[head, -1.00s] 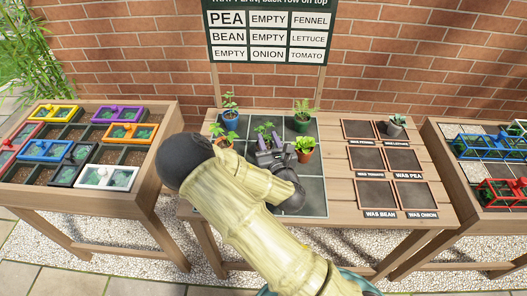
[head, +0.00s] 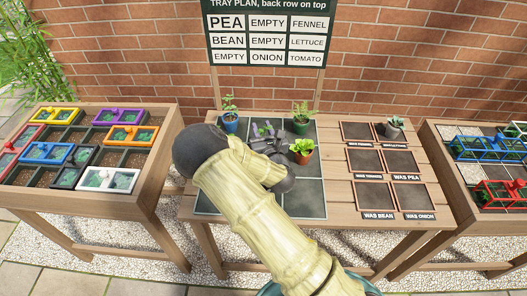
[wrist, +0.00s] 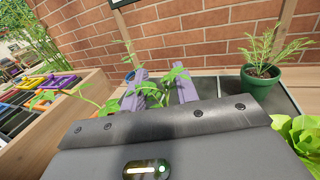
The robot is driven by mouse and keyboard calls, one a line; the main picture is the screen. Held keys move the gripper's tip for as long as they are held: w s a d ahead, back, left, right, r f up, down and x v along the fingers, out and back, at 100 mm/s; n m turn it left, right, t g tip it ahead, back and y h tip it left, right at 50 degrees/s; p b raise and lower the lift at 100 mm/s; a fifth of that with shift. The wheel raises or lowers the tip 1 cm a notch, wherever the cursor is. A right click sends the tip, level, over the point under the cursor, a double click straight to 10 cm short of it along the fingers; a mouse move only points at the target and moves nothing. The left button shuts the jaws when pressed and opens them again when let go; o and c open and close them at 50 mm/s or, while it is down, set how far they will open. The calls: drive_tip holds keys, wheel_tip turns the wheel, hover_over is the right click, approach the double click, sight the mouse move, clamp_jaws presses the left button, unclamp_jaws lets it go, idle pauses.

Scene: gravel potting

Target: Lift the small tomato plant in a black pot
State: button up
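A small green leafy plant, which looks like the tomato plant (wrist: 158,92), stands between my gripper's two lavender fingers in the wrist view. In the head view it is mostly covered by my gripper (head: 268,131), near the back middle of the dark gridded tray (head: 305,200). Its pot is hidden in both views, so I cannot see its colour. My gripper points toward the back wall, its fingers apart on either side of the leaves. I see no clear contact between the fingers and the pot.
Close neighbours are a blue pot (head: 230,123) back left, a green pot (head: 301,124) with a feathery plant, and a lettuce in an orange pot (head: 302,152). Another leafy plant (wrist: 98,102) is just left of my fingers. A grey pot (head: 395,131) stands on the right-hand squares.

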idle(0.5)
drive_tip(key=shift+w, duration=0.1)
clamp_jaws()
wheel_tip(320, 180, up, 10)
idle(0.6)
idle(0.4)
